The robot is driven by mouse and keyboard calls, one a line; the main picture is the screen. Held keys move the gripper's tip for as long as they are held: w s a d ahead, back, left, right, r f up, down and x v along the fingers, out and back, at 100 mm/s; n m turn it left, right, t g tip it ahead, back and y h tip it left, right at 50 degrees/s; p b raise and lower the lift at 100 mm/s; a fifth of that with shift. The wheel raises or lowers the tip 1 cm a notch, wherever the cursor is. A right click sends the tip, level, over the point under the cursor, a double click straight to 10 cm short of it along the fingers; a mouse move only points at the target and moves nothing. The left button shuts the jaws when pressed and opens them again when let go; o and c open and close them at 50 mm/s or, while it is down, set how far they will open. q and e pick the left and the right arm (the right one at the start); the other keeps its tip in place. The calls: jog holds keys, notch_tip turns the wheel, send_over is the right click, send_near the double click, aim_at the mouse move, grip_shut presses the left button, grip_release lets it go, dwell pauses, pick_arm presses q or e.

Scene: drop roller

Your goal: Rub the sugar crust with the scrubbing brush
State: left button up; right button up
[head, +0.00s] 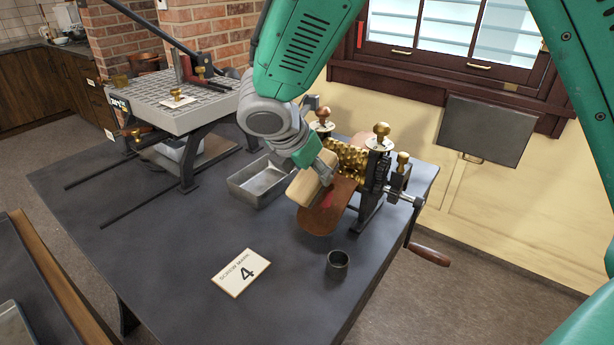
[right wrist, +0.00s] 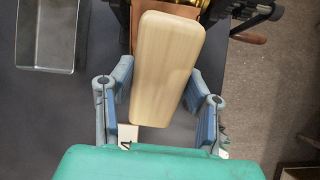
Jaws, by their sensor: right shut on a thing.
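The scrubbing brush (head: 311,187) has a pale wooden back, and its bristles are hidden from view. My right gripper (head: 318,171) is shut on it and holds it tilted over the copper chute (head: 318,221) in front of the drop roller (head: 372,168). In the right wrist view the brush (right wrist: 166,68) lies between the two fingers of my right gripper (right wrist: 162,90). A small red patch (head: 327,199) shows on the chute beside the brush; I cannot tell whether it is the sugar crust. Whether the brush touches the chute is unclear. My left gripper is not in view.
A metal tray (head: 257,183) stands left of the brush. A small dark cup (head: 338,262) and a card marked 4 (head: 241,272) are on the table (head: 190,290). The roller's crank handle (head: 428,254) juts past the right edge. The table's front left is clear.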

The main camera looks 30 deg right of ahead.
jog(key=b+x, duration=0.2)
jog(key=x, duration=0.1)
jog(key=shift+s+d+f, duration=0.1)
jog(key=shift+d, duration=0.2)
jog(key=b, duration=0.1)
jog(key=f+b, duration=0.1)
jog(key=shift+w+a+f+b, duration=0.1)
jog(key=shift+w+f+b, duration=0.2)
jog(key=shift+f+b, duration=0.05)
jog(key=shift+f, duration=0.1)
jog(key=shift+d+f, duration=0.15)
jog(key=shift+d, duration=0.6)
jog(key=shift+a, duration=0.45)
jog(key=shift+w, duration=0.1)
jog(key=shift+w+d+f+b, duration=0.1)
jog(key=shift+d+f+b, duration=0.25)
jog(key=shift+d+f, duration=0.25)
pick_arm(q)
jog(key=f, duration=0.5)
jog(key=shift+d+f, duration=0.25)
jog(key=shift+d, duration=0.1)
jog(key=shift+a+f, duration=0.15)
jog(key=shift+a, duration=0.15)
pick_arm(e)
jog(key=shift+a+f, duration=0.1)
jog(key=shift+f, duration=0.05)
